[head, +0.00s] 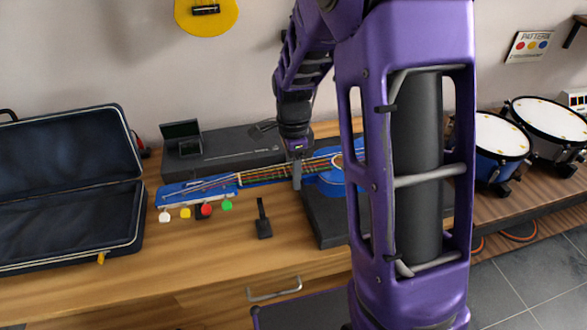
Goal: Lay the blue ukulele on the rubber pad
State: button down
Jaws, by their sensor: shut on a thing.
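The blue ukulele (329,183) lies roughly level, its headstock (196,190) to the left with coloured tuning pegs and its body to the right. Part of its body is hidden behind my purple arm. My gripper (297,180) points down and is shut on the ukulele's neck near the body. The dark rubber pad (327,222) is on the wooden table under and in front of the ukulele's body; its right part is hidden behind my arm. I cannot tell whether the body touches the pad.
An open dark case (128,222) stands on the table at the left. A long black box (232,146) lies behind the ukulele. A small black item (263,222) lies in front of the neck. Drums (497,146) stand at the right. Bare table (190,255) shows at front left.

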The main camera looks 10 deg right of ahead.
notch_tip(320, 180, down, 10)
jog(key=b, duration=0.5)
jog(key=shift+r+b, duration=0.2)
jog(key=shift+b, duration=0.1)
jog(key=shift+s+f, duration=0.1)
jog(key=shift+s+a+f, duration=0.1)
jog(key=shift+s+a, duration=0.05)
jog(key=shift+a, duration=0.35)
dwell(0.8)
jog(key=shift+f+b, duration=0.3)
jog(key=shift+f, duration=0.25)
dwell(0.4)
jog(key=shift+d, duration=0.1)
jog(key=shift+c, duration=1.6)
grip_release()
jog(key=shift+o, duration=0.5)
jog(key=shift+w+d+r, duration=0.1)
jog(key=shift+w+r, duration=0.05)
jog(key=shift+w, duration=0.05)
